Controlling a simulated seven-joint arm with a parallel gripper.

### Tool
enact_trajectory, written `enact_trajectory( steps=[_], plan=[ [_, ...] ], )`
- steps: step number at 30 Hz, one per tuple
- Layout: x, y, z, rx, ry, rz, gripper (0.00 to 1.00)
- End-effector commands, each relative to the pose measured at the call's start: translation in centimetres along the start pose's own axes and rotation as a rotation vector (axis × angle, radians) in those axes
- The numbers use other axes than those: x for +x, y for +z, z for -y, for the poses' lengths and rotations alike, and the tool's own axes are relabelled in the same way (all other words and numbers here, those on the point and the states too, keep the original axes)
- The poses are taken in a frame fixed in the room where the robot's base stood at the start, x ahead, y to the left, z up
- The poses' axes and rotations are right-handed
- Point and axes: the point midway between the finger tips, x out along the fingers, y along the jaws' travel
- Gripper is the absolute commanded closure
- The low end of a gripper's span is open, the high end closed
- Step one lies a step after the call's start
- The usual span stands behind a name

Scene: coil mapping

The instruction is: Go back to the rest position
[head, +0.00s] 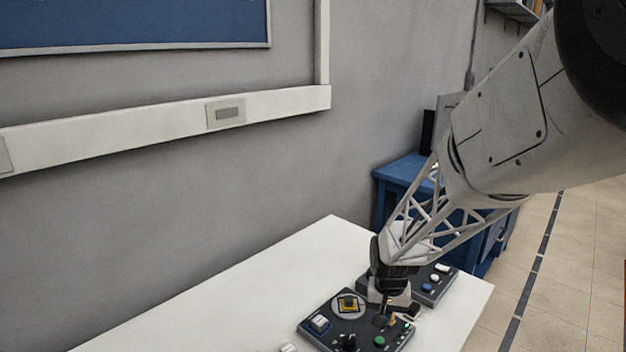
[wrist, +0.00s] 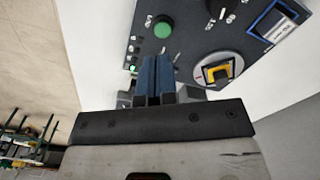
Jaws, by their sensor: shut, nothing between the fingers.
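My gripper (head: 381,318) is low over the dark control panel (head: 313,335) on the white table. In the wrist view the two blue-grey fingers of my gripper (wrist: 155,62) are together with nothing between them. The panel (wrist: 185,62) has a green button (wrist: 163,28), a yellow and black selector (wrist: 217,73), a black knob and a blue-framed rocker switch (wrist: 278,22). The green button also shows in the head view (head: 380,341). A small green lamp (wrist: 132,69) is lit near the fingertips. I cannot tell whether the fingertips touch the panel.
A second dark panel (head: 436,284) with blue and white buttons lies behind my gripper. The white table (head: 250,280) is largely clear to the left. A grey wall (head: 150,220) runs along its back. A blue cabinet (head: 400,170) stands beyond the table, and tiled floor (head: 575,260) lies right.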

Motion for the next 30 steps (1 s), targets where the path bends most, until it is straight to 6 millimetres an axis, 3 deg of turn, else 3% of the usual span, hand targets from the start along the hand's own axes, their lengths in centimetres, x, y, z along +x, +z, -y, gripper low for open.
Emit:
enact_trajectory(
  steps=[5,15,30],
  plan=[
    [-3.3,2.0,-0.5,-0.022,-0.005,-0.026,1.0],
    [-10.2,7.7,-1.9,-0.081,-0.014,-0.083,1.0],
    [-17.2,17.6,-4.3,-0.168,-0.021,-0.168,1.0]
  ],
)
